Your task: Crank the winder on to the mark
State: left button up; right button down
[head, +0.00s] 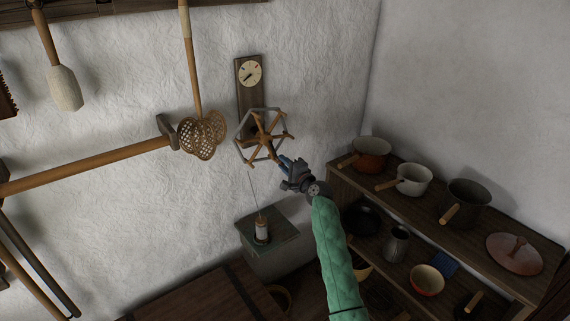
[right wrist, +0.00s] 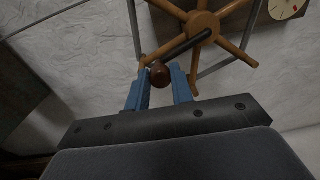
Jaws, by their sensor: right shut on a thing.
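The winder (head: 263,137), a wooden spoked wheel with a grey six-sided rim, is mounted on a dark board (head: 242,100) on the white wall. A round cream dial (head: 250,74) with a dark hand and a red mark sits above it; the hand points to the lower left, away from the red mark at the upper right. My right gripper (head: 285,164) is at the wheel's lower right. In the right wrist view its blue fingers are shut on the dark brown crank knob (right wrist: 160,74), whose dark arm runs to the hub. My left gripper is not in view.
A thread runs down from the winder to a spool (head: 261,230) on a small green-topped box (head: 272,232). A wooden shelf (head: 462,238) with pots stands at the right.

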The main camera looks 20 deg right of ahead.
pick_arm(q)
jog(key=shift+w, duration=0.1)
pick_arm(e)
jog(key=c, duration=1.2)
grip_release()
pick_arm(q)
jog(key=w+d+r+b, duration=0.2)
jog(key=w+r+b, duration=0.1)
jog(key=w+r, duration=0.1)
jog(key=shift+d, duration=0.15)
pick_arm(e)
jog(key=v, duration=0.8)
jog(key=shift+w, duration=0.15)
jog(key=shift+c, duration=0.2)
